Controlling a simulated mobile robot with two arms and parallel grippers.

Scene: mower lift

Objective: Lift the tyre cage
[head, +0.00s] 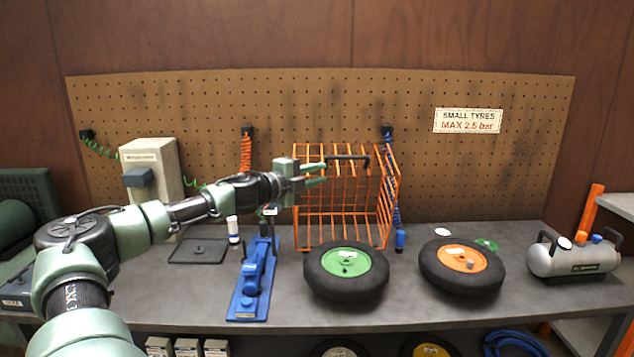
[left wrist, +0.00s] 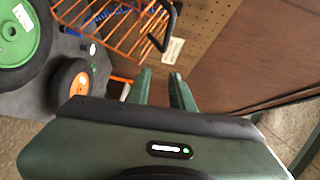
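The tyre cage (head: 391,190) is an orange wire cage standing on the grey workbench. A black handle (head: 347,158) is at its top. My left gripper (head: 325,173) is at the cage's upper left in the head view, fingertips close to the handle's left end. Its green fingers are apart with nothing between them. In the left wrist view the left gripper (left wrist: 161,77) is open, and the handle (left wrist: 171,28) and cage (left wrist: 120,28) lie beyond the fingertips with a gap. My right gripper is not in view.
A green-hubbed tyre (head: 346,284) and an orange-hubbed tyre (head: 462,278) lie before the cage. A blue tool (head: 252,278) lies at left, a grey box (head: 152,168) behind it. A silver air tank (head: 574,258) is at right. A pegboard (head: 290,100) stands behind.

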